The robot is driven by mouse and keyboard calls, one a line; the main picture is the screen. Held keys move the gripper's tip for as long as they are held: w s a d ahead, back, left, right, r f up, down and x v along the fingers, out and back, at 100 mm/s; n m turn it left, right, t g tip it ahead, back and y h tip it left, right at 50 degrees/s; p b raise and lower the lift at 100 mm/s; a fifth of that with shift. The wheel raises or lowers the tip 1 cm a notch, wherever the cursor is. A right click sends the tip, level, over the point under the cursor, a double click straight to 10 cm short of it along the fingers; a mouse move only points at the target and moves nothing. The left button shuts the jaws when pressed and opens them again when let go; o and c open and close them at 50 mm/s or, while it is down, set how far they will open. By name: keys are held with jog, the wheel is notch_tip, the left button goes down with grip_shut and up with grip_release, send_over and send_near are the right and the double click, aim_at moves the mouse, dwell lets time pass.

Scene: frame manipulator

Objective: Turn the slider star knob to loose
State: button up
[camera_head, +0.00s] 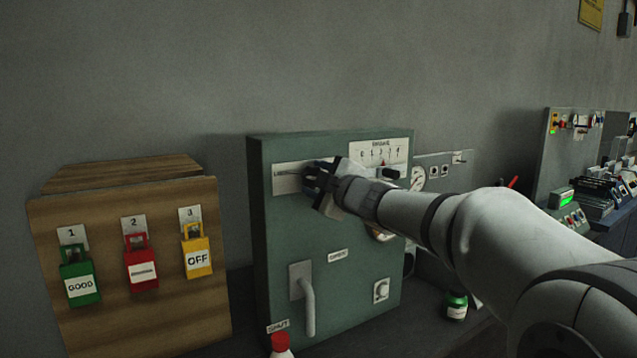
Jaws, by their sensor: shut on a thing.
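My gripper (314,184) is at the upper part of the green panel box (277,240), in front of a pale label plate (288,177) whose small text I cannot read fully. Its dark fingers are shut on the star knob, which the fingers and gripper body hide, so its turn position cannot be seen. A white scale plate (368,153) with numbers and a red pointer (382,163) is right of the gripper. A dark stub (390,173) shows just below the scale.
A lever handle (307,305) and a small white-plated knob (381,290) are lower on the panel. A wooden board (110,310) with green, red and yellow padlocks stands left. A red-capped bottle (281,345) and a green jar (456,306) stand near the panel's base.

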jog(key=shift+d+f, duration=0.1)
jog(key=shift+f, duration=0.05)
jog(key=o, duration=1)
jog(key=v, duration=0.7)
jog(key=shift+s+d, duration=0.25)
jog(key=shift+s, duration=0.05)
jog(key=shift+d, duration=0.1)
